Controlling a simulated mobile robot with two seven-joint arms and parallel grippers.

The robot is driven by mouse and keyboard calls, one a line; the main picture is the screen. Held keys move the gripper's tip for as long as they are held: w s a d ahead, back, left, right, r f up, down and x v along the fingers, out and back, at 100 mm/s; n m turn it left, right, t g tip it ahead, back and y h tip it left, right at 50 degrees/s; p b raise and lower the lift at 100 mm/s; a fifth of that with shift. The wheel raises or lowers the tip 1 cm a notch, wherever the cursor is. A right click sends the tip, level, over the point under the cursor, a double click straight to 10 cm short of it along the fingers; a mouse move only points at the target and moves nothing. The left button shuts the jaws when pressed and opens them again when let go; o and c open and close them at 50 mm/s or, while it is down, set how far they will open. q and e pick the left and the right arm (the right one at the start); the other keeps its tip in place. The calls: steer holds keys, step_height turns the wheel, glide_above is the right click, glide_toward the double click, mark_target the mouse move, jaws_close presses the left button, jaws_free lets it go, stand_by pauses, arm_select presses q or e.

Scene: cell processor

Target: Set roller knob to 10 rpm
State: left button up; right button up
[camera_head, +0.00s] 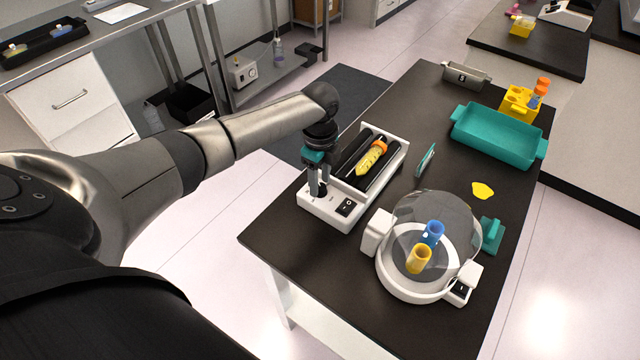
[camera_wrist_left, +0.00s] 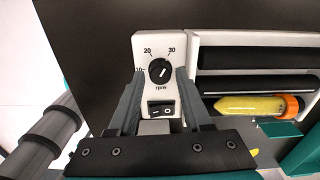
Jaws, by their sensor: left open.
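The white tube roller (camera_head: 338,212) stands on the dark table, with its control panel at the near left end. In the left wrist view the black roller knob (camera_wrist_left: 160,71) has a white pointer mark slanting up and to the right. The labels 10, 20 and 30 sit around it, 10 at its left. My left gripper (camera_head: 318,190) points down over the panel. In the left wrist view the open fingers (camera_wrist_left: 160,75) lie on either side of the knob; I cannot tell whether they touch it. My right gripper is in neither view.
A rocker switch (camera_wrist_left: 160,109) sits beside the knob. A yellow tube with an orange cap (camera_head: 371,158) lies on the black rollers. A domed centrifuge (camera_head: 415,290) stands nearby. A teal tray (camera_head: 497,135) and yellow rack (camera_head: 517,104) are farther back.

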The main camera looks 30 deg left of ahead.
arm_select(q)
steer(key=shift+f, duration=0.55)
jaws_close()
